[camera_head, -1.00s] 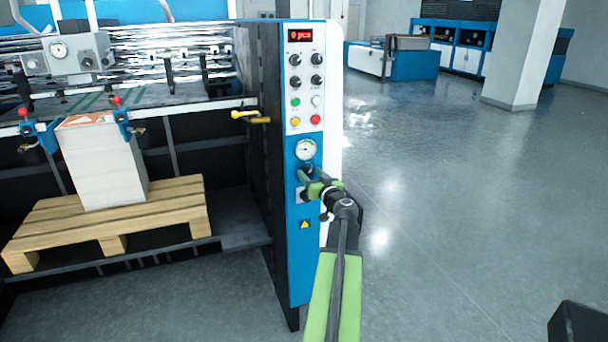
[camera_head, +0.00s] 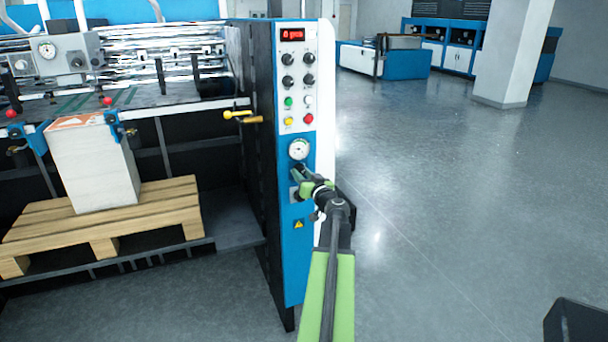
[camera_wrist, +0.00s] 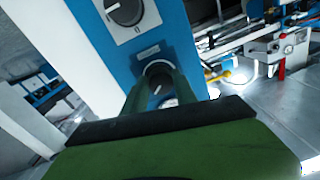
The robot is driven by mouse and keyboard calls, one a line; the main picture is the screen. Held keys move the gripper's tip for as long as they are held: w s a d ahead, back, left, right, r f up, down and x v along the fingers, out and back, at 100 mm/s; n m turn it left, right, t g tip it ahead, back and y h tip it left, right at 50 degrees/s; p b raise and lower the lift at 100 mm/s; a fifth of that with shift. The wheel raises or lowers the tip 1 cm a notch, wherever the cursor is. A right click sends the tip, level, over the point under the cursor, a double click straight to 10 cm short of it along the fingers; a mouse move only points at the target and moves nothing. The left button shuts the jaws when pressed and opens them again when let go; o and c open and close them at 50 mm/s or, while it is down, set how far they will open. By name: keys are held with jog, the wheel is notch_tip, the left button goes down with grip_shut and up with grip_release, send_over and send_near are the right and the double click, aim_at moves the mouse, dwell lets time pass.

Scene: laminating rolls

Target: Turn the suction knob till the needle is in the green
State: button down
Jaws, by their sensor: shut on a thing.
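The suction gauge (camera_head: 299,149) is a round white dial on the blue front panel of the machine. Its needle and green zone are too small to read in the head view. In the wrist view the gauge is largely hidden behind my gripper. The suction knob (camera_wrist: 158,72) is dark and round, just below the gauge on the panel. My gripper (camera_head: 301,175) reaches the panel there and hides most of the knob in the head view. In the wrist view the green fingers of my gripper (camera_wrist: 155,82) are shut on the knob from both sides.
A rotary switch on a white plate (camera_wrist: 124,12) sits close to the knob. Above the gauge are several buttons and knobs under a red display (camera_head: 292,35). A yellow-handled lever (camera_head: 240,116) and a paper stack on a pallet (camera_head: 97,175) are left. Open floor lies right.

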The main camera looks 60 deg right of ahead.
jog(key=m, duration=0.5)
jog(key=shift+s+f+b, duration=0.1)
jog(key=shift+b, duration=0.25)
jog(key=m, duration=0.4)
jog(key=shift+m+h, duration=0.4)
jog(key=m, duration=0.5)
jog(key=shift+a+m, duration=0.1)
jog(key=shift+m, duration=0.3)
jog(key=shift+m+h, duration=0.4)
jog(key=shift+m, duration=2)
jog(key=c, duration=1)
grip_release()
